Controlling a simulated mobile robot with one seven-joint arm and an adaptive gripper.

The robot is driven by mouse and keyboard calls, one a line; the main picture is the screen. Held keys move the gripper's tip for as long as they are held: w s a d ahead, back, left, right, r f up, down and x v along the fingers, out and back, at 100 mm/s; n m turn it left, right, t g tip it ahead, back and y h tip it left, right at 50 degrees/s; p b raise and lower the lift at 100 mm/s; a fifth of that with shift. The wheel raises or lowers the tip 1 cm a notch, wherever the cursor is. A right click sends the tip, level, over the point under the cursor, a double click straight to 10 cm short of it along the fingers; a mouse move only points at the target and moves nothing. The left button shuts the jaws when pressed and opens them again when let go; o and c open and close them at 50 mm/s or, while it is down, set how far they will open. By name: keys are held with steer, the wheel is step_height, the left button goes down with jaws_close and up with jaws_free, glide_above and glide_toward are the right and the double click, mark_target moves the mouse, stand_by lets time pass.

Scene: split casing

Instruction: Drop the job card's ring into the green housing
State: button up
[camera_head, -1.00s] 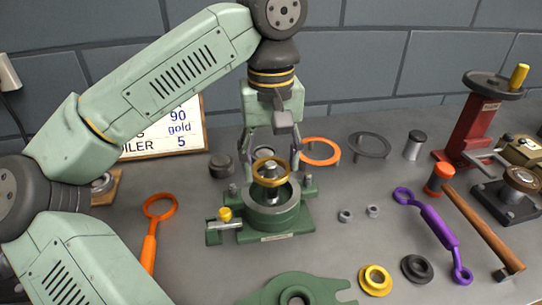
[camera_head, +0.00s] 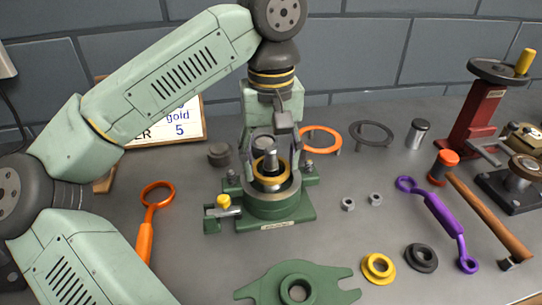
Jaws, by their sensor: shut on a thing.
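The green housing (camera_head: 268,210) stands on the bench with a round open bore and a grey upright shaft (camera_head: 271,157) in its middle. The gold ring (camera_head: 271,177) is around the shaft, low at the mouth of the bore; whether it rests on anything inside I cannot tell. My gripper (camera_head: 271,168) points down over the housing and is shut on the gold ring, its fingers largely hidden by the housing and ring. The job card (camera_head: 190,131) at the back left is partly covered by my arm; "gold" and "5" are readable.
A green cover plate (camera_head: 262,290) lies in front. Yellow (camera_head: 378,268) and black (camera_head: 421,258) flanged rings lie front right, near a purple wrench (camera_head: 438,220) and a hammer (camera_head: 488,215). Two small nuts (camera_head: 348,204) lie right of the housing. An orange wrench (camera_head: 147,225) lies left.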

steer(key=shift+f, duration=0.15)
stand_by(0.3)
steer(key=o, duration=1.3)
step_height(320, 180, up, 11)
steer(key=p, duration=0.9)
steer(key=shift+f, duration=0.15)
steer(key=shift+r, duration=1.25)
step_height(320, 180, up, 8)
steer(key=shift+f, duration=0.2)
